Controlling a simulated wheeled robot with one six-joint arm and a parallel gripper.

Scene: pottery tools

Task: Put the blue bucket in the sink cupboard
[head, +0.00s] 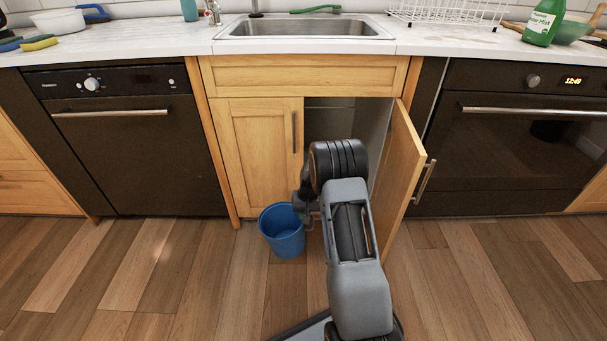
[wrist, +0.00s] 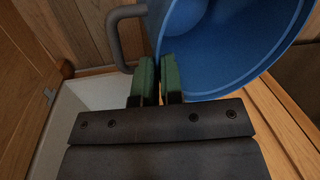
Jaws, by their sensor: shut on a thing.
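The blue bucket (head: 283,232) is upright or nearly so in front of the sink cupboard's closed left door (head: 255,145), low near the floor. I cannot tell whether it touches the floor. My gripper (wrist: 158,75) is shut on the bucket's rim; the green finger pads pinch it at the edge, and the bucket's inside (wrist: 235,45) fills the upper right of the wrist view. In the head view my arm hides most of the gripper, at the bucket's right. The cupboard's right door (head: 399,172) stands open, and part of the dim interior (head: 328,120) shows.
A dishwasher (head: 125,150) stands to the left and an oven (head: 525,150) to the right. The sink (head: 305,27) is above in the counter. The open door juts forward to the right of my arm. The floor (head: 150,270) at the left is clear.

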